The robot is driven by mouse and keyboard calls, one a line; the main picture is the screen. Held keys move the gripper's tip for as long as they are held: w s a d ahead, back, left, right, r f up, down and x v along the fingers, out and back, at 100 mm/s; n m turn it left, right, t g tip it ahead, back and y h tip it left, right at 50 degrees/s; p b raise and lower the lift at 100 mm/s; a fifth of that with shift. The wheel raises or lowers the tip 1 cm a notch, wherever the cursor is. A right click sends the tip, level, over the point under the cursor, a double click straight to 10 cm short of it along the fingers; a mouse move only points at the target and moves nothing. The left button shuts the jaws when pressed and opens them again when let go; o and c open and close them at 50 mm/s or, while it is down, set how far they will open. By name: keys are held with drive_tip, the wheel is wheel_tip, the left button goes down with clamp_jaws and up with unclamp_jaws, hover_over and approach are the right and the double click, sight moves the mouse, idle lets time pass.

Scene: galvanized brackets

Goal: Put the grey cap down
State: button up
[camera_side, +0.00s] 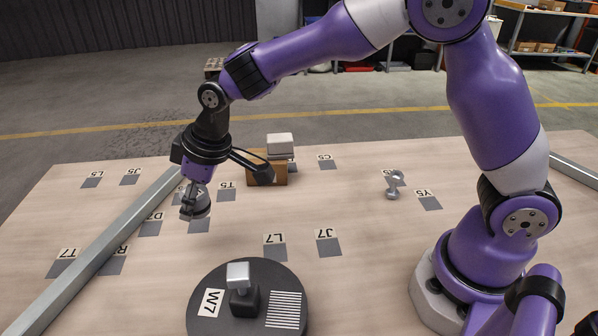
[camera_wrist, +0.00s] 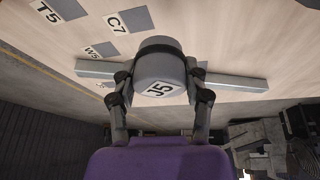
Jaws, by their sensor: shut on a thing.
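My gripper (camera_side: 187,200) is shut on the grey cap (camera_side: 202,207) and points down over the left part of the table in the side view. In the wrist view the grey cap (camera_wrist: 160,62) sits between the two fingers of my gripper (camera_wrist: 160,84), with a white J5 label on its side. In the side view the cap seems to hang close above the tabletop, but I cannot tell the exact gap. A dark square marked J5 (camera_side: 129,180) lies on the table, left of and behind my gripper.
A long metal rail (camera_side: 95,252) lies diagonally left of my gripper. A brown box (camera_side: 280,175) with a pale block (camera_side: 280,141) stands behind. A dark round plate (camera_side: 207,325) carries a small part in front. A metal part (camera_side: 393,186) lies right. Several labelled squares mark the table.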

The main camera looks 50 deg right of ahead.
sight(209, 219)
drive_tip(key=w+d+f, duration=0.1)
drive_tip(key=w+d, duration=0.1)
drive_tip(key=w+d+f, duration=0.1)
drive_tip(key=w+f, duration=0.1)
drive_tip(key=shift+d+f, duration=0.2)
drive_tip(key=shift+d, duration=0.2)
drive_tip(key=shift+f, duration=1.95)
drive_tip(key=shift+f, duration=0.15)
drive_tip(key=o, duration=1.2)
